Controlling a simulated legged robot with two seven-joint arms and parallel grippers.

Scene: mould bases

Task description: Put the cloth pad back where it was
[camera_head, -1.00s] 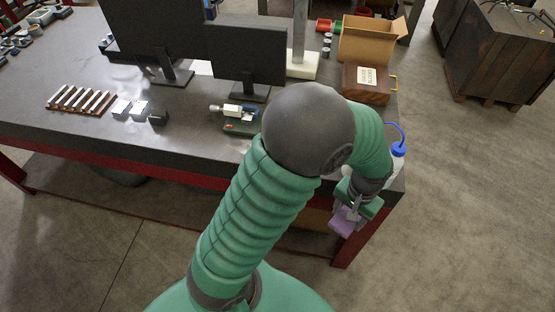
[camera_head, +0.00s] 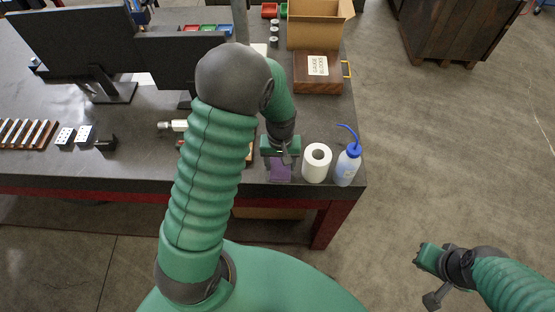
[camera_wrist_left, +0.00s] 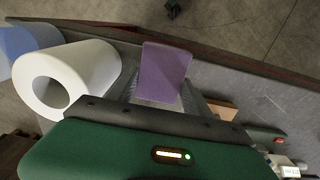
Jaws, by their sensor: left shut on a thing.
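The purple cloth pad (camera_head: 280,169) is in my left gripper (camera_head: 281,157), at the front edge of the dark workbench, just left of the white paper roll. In the left wrist view the pad (camera_wrist_left: 164,72) juts out beyond the gripper (camera_wrist_left: 165,103), which is shut on it. I cannot tell whether the pad touches the bench top. My right gripper (camera_head: 428,258) is off the bench at the lower right, over the floor; its finger opening is unclear.
The white paper roll (camera_head: 316,163) and a blue-capped wash bottle (camera_head: 347,166) stand at the bench's right corner. A wooden gauge block box (camera_head: 318,72) and an open cardboard box (camera_head: 317,28) are behind. Monitors (camera_head: 72,52) stand at the left. Bench between roll and wooden box is clear.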

